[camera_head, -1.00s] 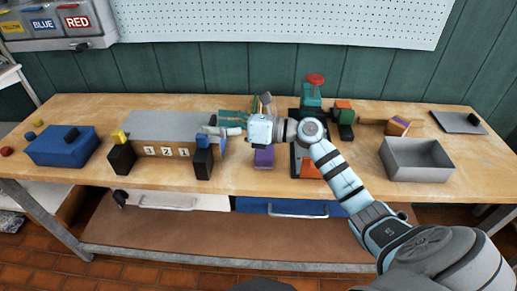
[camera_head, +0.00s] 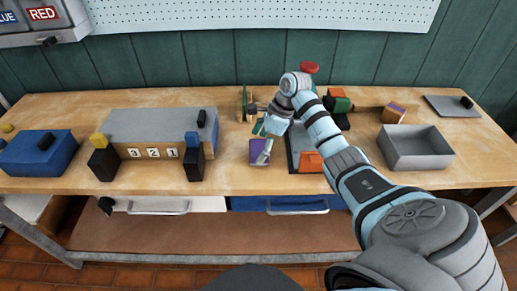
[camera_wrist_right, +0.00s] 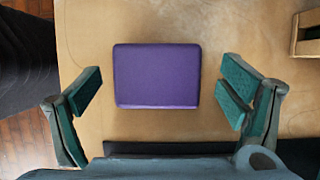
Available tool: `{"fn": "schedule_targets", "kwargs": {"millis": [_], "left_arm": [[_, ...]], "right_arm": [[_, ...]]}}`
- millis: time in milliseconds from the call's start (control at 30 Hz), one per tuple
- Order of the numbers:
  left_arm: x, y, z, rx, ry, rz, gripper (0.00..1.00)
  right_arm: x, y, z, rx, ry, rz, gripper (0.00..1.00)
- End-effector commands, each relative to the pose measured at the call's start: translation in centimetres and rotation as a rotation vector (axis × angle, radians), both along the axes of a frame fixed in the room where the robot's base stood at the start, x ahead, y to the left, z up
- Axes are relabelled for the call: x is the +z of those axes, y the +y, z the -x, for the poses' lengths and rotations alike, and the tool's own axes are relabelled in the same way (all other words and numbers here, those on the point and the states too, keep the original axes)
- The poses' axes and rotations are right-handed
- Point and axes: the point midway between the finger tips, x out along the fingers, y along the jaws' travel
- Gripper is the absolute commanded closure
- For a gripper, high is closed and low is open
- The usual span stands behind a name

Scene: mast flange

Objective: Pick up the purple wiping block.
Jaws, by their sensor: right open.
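The purple wiping block (camera_head: 258,150) lies on the wooden bench near the middle, left of the dark stand with the orange piece. My right gripper (camera_head: 264,143) is just over it and hides part of it. In the right wrist view the purple block (camera_wrist_right: 157,76) lies flat between the two spread green fingers of my right gripper (camera_wrist_right: 161,88), with gaps on both sides. The gripper is open and empty. My left gripper is not in view.
A dark stand (camera_head: 294,155) with an orange block (camera_head: 311,162) is close on the right. A grey numbered box (camera_head: 150,125) stands left. A grey tray (camera_head: 416,147) and a blue box (camera_head: 38,155) are farther out. Bare wood lies in front of the block.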

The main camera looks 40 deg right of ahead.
Motion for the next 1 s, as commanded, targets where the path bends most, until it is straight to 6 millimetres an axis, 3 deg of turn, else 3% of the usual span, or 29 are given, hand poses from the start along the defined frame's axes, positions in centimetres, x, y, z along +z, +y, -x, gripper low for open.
{"fn": "schedule_targets", "kwargs": {"millis": [100,267,667,1000], "left_arm": [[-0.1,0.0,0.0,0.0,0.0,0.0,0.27],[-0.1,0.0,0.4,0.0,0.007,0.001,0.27],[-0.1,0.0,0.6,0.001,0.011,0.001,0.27],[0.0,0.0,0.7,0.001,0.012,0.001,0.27]], "right_arm": [[-1.2,0.4,-0.3,0.0,0.001,0.001,0.1],[-1.2,0.4,-0.3,0.001,0.0,0.002,0.1],[-1.1,0.4,-0.3,0.001,-0.001,0.001,0.68],[0.0,0.4,-0.4,0.0,-0.002,0.001,0.68]]}}
